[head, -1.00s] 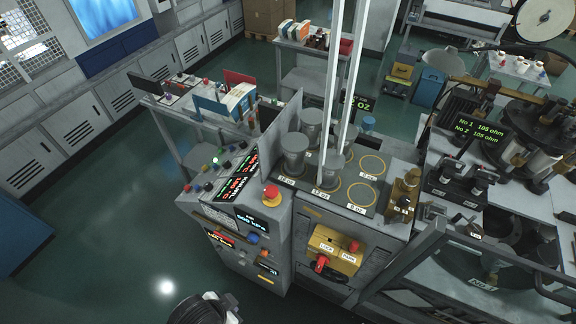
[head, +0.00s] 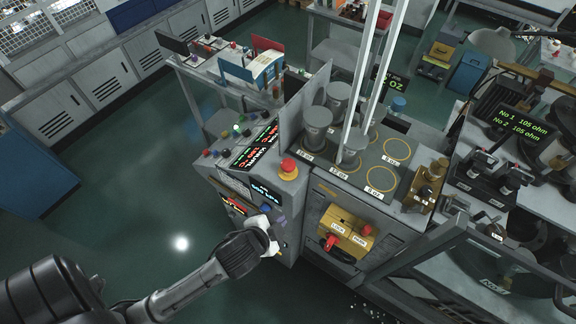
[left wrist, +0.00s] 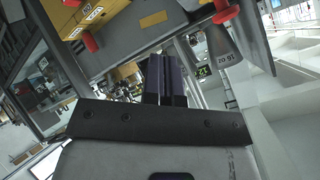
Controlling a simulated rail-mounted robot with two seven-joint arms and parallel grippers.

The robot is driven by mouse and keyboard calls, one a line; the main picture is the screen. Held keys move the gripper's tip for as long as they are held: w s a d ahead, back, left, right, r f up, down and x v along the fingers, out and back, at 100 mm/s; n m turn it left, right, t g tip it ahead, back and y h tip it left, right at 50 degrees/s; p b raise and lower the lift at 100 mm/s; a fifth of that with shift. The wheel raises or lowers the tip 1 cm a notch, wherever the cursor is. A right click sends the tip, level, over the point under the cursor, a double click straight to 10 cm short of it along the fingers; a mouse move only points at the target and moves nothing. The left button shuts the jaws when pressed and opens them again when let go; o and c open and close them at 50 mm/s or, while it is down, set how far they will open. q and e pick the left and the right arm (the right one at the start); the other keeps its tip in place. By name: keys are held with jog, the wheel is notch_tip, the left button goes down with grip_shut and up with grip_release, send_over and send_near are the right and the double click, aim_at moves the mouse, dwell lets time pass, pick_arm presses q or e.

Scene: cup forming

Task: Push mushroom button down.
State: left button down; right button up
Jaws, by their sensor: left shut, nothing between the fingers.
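The red mushroom button (head: 289,168) sits on the top front corner of the grey control cabinet (head: 286,188). Its red cap also shows at the upper edge of the left wrist view (left wrist: 224,14). My left gripper (head: 279,222) is by the front of the cabinet, lower in the picture than the button and apart from it. Its dark fingers (left wrist: 165,80) are together in the left wrist view, with nothing between them. My right gripper is in neither current view.
A yellow lock panel (head: 345,233) with a red handle is right of the button. Metal cups (head: 317,128) stand on the ringed top behind it. A lit console (head: 250,150) lies to the left. The floor at left is clear.

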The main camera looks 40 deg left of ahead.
pick_arm(q)
jog(key=w+d+r+m+t+h+b, duration=0.1)
jog(key=w+d+r+m+t+h, duration=0.25)
jog(key=w+r+m, duration=0.3)
jog(key=w+d+r+m+t+h, duration=0.2)
jog(key=w+r+m+t, duration=0.3)
jog(key=m, duration=0.2)
jog(key=w+d+r+m+g+h+b, duration=0.1)
jog(key=d+m+g+h, duration=0.45)
jog(key=m, duration=0.85)
jog(key=w+d+r+m+g+h+b, duration=0.1)
jog(key=d+m+g+h, duration=0.2)
jog(key=m+g+h, duration=0.7)
jog(key=w+a+f+m+g+y+b, duration=0.1)
jog(key=w+a+f+m+g+y, duration=0.1)
jog(key=a+f+m+y, duration=0.45)
jog(key=w+a+f+m+g+y+b, duration=0.2)
jog(key=a+f+m+y, duration=0.1)
jog(key=a+m+y, duration=0.75)
jog(key=a, duration=0.2)
jog(key=a+r+m+y, duration=0.1)
jog(key=a, duration=0.2)
jog(key=a+r+m+g+y, duration=0.1)
jog(key=a, duration=0.3)
jog(key=shift+w+r, duration=0.15)
jog(key=shift+w, duration=0.15)
